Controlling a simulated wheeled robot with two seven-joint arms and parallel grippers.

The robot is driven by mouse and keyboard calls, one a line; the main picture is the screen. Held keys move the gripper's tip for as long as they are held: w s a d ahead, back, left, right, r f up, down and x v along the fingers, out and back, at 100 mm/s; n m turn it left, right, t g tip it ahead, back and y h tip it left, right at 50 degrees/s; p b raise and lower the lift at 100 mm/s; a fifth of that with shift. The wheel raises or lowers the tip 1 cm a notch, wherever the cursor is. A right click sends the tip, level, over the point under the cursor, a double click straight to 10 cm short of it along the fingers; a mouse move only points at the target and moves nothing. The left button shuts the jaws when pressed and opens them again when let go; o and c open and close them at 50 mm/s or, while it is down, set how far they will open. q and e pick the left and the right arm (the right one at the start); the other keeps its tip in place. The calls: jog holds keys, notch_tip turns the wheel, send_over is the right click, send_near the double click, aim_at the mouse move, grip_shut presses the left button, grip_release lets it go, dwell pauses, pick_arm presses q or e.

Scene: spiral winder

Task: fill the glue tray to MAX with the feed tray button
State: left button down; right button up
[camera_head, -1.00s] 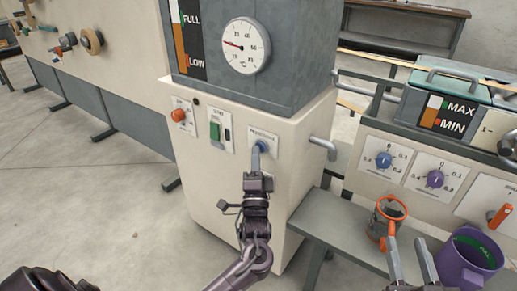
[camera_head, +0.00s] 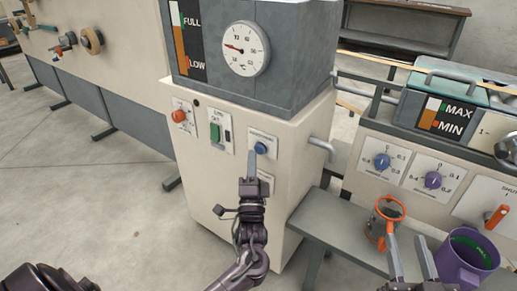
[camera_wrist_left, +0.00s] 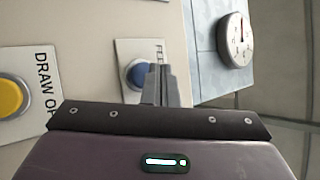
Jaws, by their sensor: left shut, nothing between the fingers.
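The blue button (camera_head: 261,148) sits on a small labelled plate on the cream machine front; its label is too small to read. It also shows in the left wrist view (camera_wrist_left: 138,76), partly covered by the fingers. My left gripper (camera_head: 251,154) is shut and empty, its tips just left of the button in the head view and seemingly apart from it. The glue tray's gauge (camera_head: 444,116), marked MAX and MIN, is at the right, with green and orange bands; I cannot read its level surely. My right gripper (camera_head: 408,244) is open at the bottom right.
A yellow button (camera_wrist_left: 11,97) marked DRAW OF, its label cut off, is near the blue one. A green switch (camera_head: 215,132) and red knob (camera_head: 179,116) are left. A dial (camera_head: 246,47) is above. An orange-rimmed jar (camera_head: 382,226) and purple mug (camera_head: 466,257) stand right.

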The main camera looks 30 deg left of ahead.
pick_arm(q)
jog(key=s+p, duration=0.3)
jog(key=s, duration=0.2)
jog(key=shift+a, duration=0.2)
dwell(3.3)
